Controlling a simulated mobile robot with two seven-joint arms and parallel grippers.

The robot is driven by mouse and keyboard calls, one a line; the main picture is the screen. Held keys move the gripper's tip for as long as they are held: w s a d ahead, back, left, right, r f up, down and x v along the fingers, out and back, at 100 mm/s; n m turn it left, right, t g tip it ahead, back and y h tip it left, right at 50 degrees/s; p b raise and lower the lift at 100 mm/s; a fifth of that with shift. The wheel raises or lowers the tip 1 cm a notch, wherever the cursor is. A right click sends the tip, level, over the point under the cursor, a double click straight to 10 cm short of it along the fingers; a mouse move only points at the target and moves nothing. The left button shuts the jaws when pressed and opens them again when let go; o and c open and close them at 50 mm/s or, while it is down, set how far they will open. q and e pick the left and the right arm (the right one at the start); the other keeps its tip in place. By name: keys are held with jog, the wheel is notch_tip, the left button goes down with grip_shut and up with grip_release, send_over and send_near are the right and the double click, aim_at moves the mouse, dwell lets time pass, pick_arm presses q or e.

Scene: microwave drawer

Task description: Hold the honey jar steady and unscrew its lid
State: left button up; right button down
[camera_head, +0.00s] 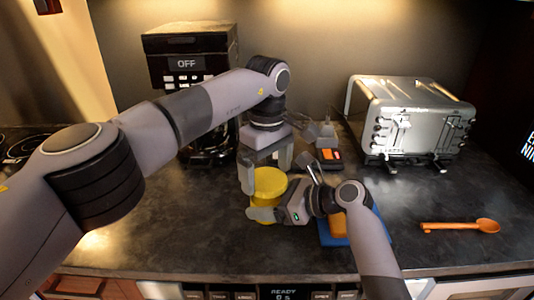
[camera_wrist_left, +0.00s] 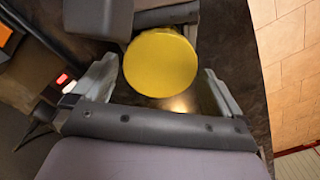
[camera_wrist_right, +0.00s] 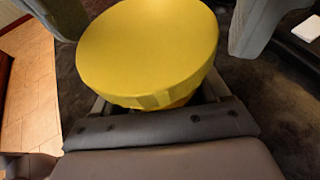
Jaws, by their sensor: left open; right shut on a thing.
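The honey jar stands on the dark counter with its round yellow lid (camera_head: 270,182) on top; the lid also shows in the left wrist view (camera_wrist_left: 160,62) and the right wrist view (camera_wrist_right: 148,50). Most of the jar's body is hidden under the lid and behind my right gripper. My right gripper (camera_head: 282,190) comes from the right and is shut on the honey jar below the lid. My left gripper (camera_head: 266,174) points down from above, open, with one finger on either side of the lid. In the left wrist view, a gap shows between the lid and the right-hand finger.
A silver toaster (camera_head: 415,120) stands at the back right and a black coffee machine (camera_head: 190,65) at the back left. A blue item (camera_head: 378,238) lies beneath my right arm. An orange spoon (camera_head: 460,226) lies at the right. The counter left of the jar is clear.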

pick_arm(q)
jog(key=shift+f, duration=0.5)
jog(key=c, duration=1)
jog(key=n, duration=0.6)
jog(key=shift+r, duration=0.1)
jog(key=n, duration=0.7)
jog(key=shift+n, duration=0.3)
jog(key=o, duration=1)
